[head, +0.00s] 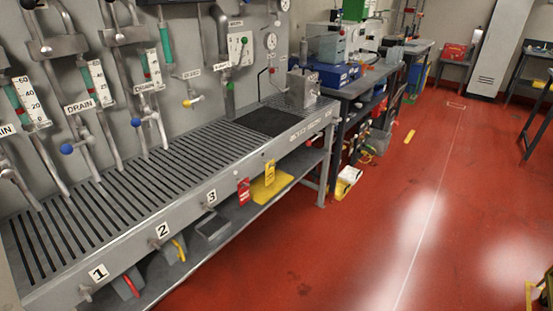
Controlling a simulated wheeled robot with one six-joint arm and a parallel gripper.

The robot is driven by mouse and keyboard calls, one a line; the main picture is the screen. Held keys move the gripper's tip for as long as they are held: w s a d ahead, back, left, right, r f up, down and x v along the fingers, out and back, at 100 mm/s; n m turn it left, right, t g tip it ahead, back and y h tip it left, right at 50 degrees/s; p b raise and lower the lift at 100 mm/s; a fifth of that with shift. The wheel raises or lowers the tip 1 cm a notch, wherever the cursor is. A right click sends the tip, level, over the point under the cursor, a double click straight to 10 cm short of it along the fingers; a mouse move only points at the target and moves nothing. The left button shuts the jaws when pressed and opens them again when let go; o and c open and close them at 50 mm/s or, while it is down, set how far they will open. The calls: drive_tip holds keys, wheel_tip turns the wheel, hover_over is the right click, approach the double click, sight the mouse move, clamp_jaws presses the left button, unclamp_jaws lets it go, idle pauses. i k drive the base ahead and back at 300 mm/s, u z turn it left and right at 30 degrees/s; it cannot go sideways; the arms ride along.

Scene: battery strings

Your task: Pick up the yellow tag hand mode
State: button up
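A small yellow tag (269,173) hangs at the front edge of the long grey slatted bench (180,222), right of the label 3. A red tag (243,191) hangs just left of it. A flat yellow piece (277,188) lies on the lower shelf behind and below the yellow tag, and the two overlap in the picture. The writing on the tags is too small to read, so I cannot tell which one says hand mode. My gripper is not in the head view.
Drain pipes with gauges (97,84) stand behind the bench. A grey tray (213,227) hangs under its front edge. A second table (363,84) with equipment stands beyond.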

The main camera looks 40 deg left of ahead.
sight(268, 173)
drive_tip(key=u, duration=0.4)
drive_tip(key=i, duration=1.15)
drive_tip(key=u, duration=1.75)
drive_tip(key=i, duration=0.9)
drive_tip(key=u, duration=0.75)
